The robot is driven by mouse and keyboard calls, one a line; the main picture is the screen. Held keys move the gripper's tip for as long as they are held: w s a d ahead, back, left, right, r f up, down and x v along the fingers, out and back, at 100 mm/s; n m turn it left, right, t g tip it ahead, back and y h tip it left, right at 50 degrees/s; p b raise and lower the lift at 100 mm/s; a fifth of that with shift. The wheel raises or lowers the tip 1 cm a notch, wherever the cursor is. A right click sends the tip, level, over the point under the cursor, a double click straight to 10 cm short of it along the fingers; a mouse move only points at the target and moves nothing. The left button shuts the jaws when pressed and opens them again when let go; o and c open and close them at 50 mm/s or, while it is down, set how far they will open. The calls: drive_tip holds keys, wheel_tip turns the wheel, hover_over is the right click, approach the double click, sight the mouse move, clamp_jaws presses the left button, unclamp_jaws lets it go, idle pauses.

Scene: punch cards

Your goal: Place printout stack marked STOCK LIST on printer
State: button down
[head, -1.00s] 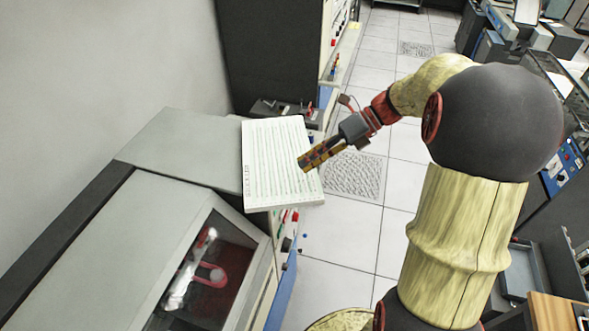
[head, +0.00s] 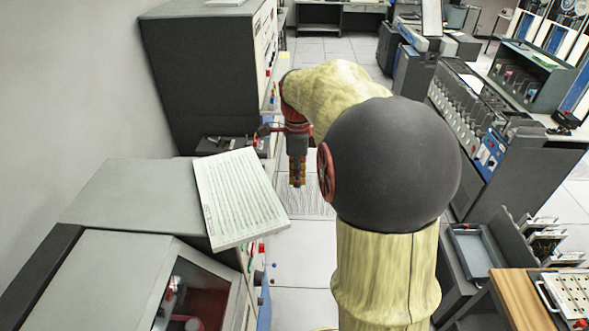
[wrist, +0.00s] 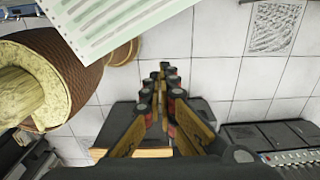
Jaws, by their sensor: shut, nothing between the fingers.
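The printout stack (head: 240,198), white with green lines, lies flat on the grey top of a cabinet that looks like the printer (head: 135,195). Its right part overhangs the printer's right edge. Small print runs along its left edge, too small to read. The stack's edge also shows at the top of the wrist view (wrist: 110,22). My gripper (head: 297,184) points down, just right of the stack and apart from it, above the floor. In the wrist view its fingers (wrist: 167,72) are shut with nothing between them.
A tall dark cabinet (head: 205,75) stands behind the printer. The printer's window (head: 190,300) is in front. Clear tiled floor (head: 305,240) lies right of the stack. More machines (head: 490,110) and a wooden-topped table (head: 525,305) stand at the right.

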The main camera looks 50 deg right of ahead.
sight(219, 189)
drive_tip(key=shift+w+a+f+p, duration=0.25)
drive_tip(key=shift+w+a+f, duration=0.25)
drive_tip(key=shift+f, duration=0.25)
drive_tip(key=shift+w+a+f+p, duration=0.2)
drive_tip(key=shift+w+a+f, duration=0.15)
drive_tip(key=shift+w+f, duration=0.25)
drive_tip(key=shift+w+a+f+p, duration=0.25)
drive_tip(key=shift+w+a+f, duration=0.2)
drive_tip(key=shift+f, duration=0.4)
drive_tip(key=shift+a, duration=0.1)
drive_tip(key=w+a, duration=0.8)
drive_tip(key=w, duration=0.1)
drive_tip(key=w+a+p, duration=0.1)
drive_tip(key=w+a, duration=0.3)
drive_tip(key=w, duration=0.1)
drive_tip(key=shift+w+a, duration=0.15)
drive_tip(key=shift+w, duration=0.1)
